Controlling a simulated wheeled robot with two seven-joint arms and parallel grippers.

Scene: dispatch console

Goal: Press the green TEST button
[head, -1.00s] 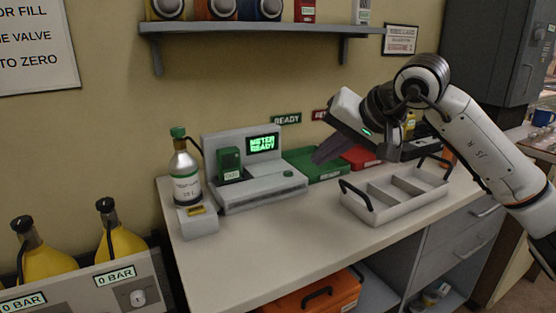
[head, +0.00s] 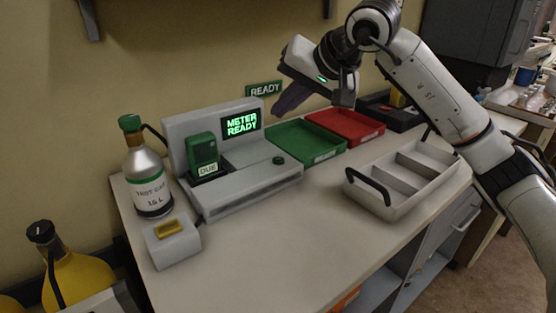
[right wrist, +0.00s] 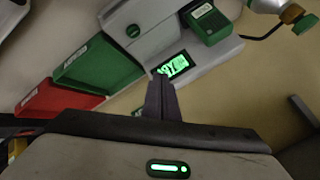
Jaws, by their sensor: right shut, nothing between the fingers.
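The grey console (head: 240,187) stands on the bench with its screen (head: 242,124) reading METER READY. A small round green button (head: 278,160) is on the right part of its low front deck; I cannot read any TEST label. The button also shows in the right wrist view (right wrist: 133,31). A green handheld meter (head: 203,150) sits in the console above a DUE label. My right gripper (head: 277,112) is shut and empty, above and behind the button, apart from it. In the right wrist view its dark fingers (right wrist: 162,78) point toward the console. My left gripper is not in view.
A gas bottle (head: 148,180) and a small grey box (head: 172,246) stand left of the console. A green tray (head: 306,150) and a red tray (head: 345,129) lie to its right. A divided grey tray (head: 385,207) stands nearer the front. The bench front is clear.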

